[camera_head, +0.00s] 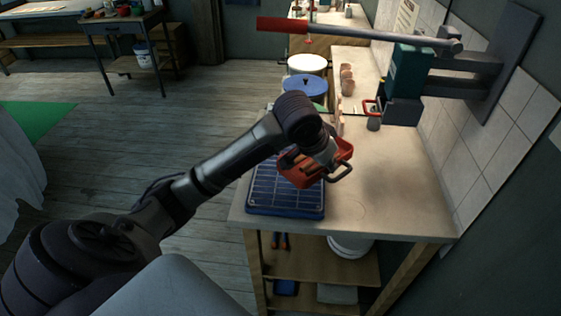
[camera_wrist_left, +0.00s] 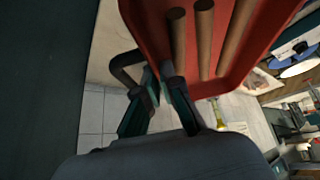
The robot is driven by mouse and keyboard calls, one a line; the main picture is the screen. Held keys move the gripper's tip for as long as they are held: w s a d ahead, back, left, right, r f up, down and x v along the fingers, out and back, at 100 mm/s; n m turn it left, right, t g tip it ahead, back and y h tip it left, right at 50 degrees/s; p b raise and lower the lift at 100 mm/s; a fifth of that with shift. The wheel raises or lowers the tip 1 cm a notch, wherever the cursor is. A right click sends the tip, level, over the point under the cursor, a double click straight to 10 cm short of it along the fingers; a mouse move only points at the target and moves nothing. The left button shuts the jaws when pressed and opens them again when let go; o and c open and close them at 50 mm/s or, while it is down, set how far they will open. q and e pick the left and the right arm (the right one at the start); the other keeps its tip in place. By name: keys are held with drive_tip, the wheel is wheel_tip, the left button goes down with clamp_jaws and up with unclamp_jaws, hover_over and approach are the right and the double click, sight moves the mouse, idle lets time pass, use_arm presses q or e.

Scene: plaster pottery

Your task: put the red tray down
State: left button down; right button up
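The red tray (camera_head: 297,173) shows in the head view over the right part of a blue gridded rack (camera_head: 282,193) on the worktop. It has dark handles and appears tilted. I cannot tell for sure whether its underside touches anything. In the left wrist view the red tray (camera_wrist_left: 232,75) fills the upper middle, with 3 brown wooden rods (camera_wrist_left: 203,40) inside. My left gripper (camera_head: 321,164) is at the tray; in the wrist view its fingers (camera_wrist_left: 157,76) close around the dark handle. The arm hides part of the tray. My right gripper is not in view.
The pale worktop (camera_head: 385,190) is clear to the right of the tray. A teal press (camera_head: 405,75) with a long red-handled lever stands at the wall. A blue-lidded bucket (camera_head: 304,86) and a white-topped bucket (camera_head: 307,63) stand behind. A shelf lies below the worktop.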

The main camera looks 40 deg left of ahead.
use_arm(q)
drive_tip(key=w+a, duration=0.4)
drive_tip(key=a, duration=0.1)
drive_tip(key=shift+w+a, duration=0.15)
drive_tip(key=shift+w, duration=0.1)
drive_tip(key=a+f+p, duration=0.1)
drive_tip(key=a+f, duration=0.1)
drive_tip(key=a, duration=0.1)
drive_tip(key=a+f, duration=0.2)
drive_tip(key=a, duration=0.2)
drive_tip(key=a+f+p, duration=0.1)
drive_tip(key=a+f, duration=0.1)
drive_tip(key=a, duration=0.2)
drive_tip(key=shift+w+f+p, duration=0.15)
drive_tip(key=shift+w+p, duration=0.15)
drive_tip(key=shift+w, duration=0.05)
drive_tip(key=shift+a+f, duration=0.2)
drive_tip(key=shift+a, duration=0.05)
drive_tip(key=shift+f+m, duration=0.25)
drive_tip(key=shift+m, duration=0.05)
wheel_tip(320, 180, down, 3)
drive_tip(key=shift+f+p, duration=0.1)
drive_tip(key=shift+p, duration=0.6)
drive_tip(key=shift+f, duration=0.25)
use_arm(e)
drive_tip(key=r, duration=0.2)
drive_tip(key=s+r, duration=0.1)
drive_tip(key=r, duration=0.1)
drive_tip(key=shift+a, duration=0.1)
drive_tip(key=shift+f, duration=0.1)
